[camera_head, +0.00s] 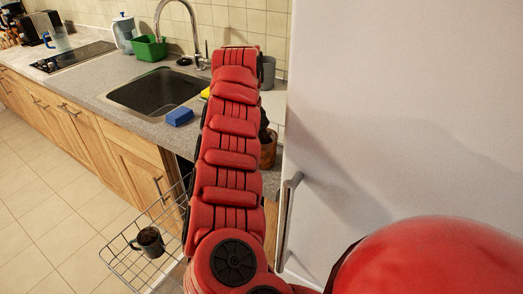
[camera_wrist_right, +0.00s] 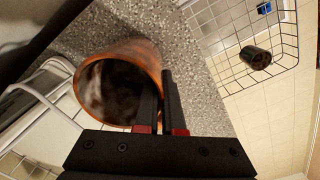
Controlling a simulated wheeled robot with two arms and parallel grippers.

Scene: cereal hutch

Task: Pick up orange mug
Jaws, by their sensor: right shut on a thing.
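The orange mug (camera_wrist_right: 157,62) shows in the right wrist view with its open mouth facing the camera and a dark, mottled inside. My right gripper (camera_wrist_right: 161,90) is shut on its wall at the right side of the rim, one finger appearing inside the mouth and the other outside. In the head view the mug (camera_head: 268,152) shows just right of my red arm, over the counter beside the white fridge. That arm hides part of the mug and most of the gripper. I cannot tell whether the mug touches the counter. My left gripper is in neither view.
A pulled-out wire rack (camera_head: 122,262) holds a dark mug (camera_head: 150,240). The sink (camera_head: 157,92), a blue sponge (camera_head: 180,116) and a green tub (camera_head: 150,48) are left of my arm. The tall white fridge (camera_head: 400,110) stands close on the right.

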